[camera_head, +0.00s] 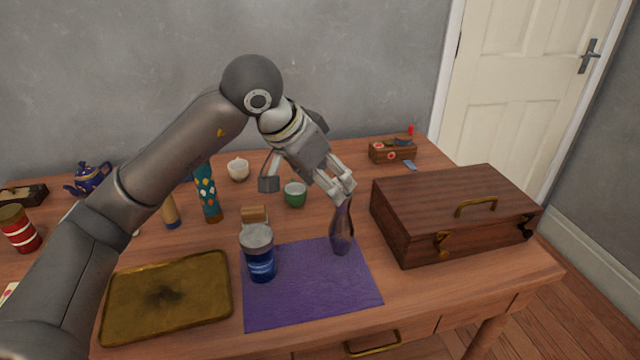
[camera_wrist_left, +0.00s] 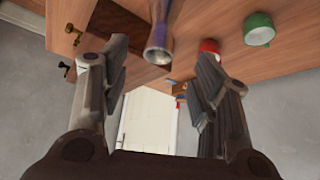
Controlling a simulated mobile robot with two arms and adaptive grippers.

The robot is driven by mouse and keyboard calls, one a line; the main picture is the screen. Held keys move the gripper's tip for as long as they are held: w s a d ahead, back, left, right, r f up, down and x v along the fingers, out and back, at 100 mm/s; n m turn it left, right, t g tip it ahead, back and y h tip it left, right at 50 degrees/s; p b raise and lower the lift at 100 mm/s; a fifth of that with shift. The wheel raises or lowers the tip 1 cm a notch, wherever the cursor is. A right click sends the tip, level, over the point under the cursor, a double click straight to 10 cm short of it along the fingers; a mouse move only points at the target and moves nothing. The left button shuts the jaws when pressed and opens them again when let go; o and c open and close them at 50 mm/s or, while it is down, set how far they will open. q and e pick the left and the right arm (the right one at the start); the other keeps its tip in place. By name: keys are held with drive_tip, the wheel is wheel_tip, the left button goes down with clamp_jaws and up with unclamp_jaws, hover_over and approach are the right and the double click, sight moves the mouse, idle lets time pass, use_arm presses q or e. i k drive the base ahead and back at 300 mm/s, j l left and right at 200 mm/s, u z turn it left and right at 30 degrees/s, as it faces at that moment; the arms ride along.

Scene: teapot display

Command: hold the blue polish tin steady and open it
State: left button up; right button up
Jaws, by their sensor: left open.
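The blue polish tin (camera_head: 261,264) stands upright with its grey lid on, at the left part of the purple cloth (camera_head: 313,302). My left gripper (camera_head: 307,187) is open above the table, up and to the right of the tin, and holds nothing. Its right finger overlaps the neck of a silvery purple vase (camera_head: 342,235) in the head view; I cannot tell if they touch. In the left wrist view the vase (camera_wrist_left: 160,38) shows between the open fingers (camera_wrist_left: 163,62), and the tin is not recognisable there. My right gripper is not in view.
A tarnished brass tray (camera_head: 168,297) lies left of the cloth. A wooden case (camera_head: 450,205) stands at the right. A green cup (camera_head: 295,194) and a wooden block-like item (camera_head: 254,215) are behind the tin. A blue teapot (camera_head: 88,180) is at the back left.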

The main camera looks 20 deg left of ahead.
sight(261, 269)
drive_tip(key=k+l, duration=0.25)
drive_tip(key=k, duration=0.25)
drive_tip(key=k+l, duration=0.2)
drive_tip(key=k, duration=0.25)
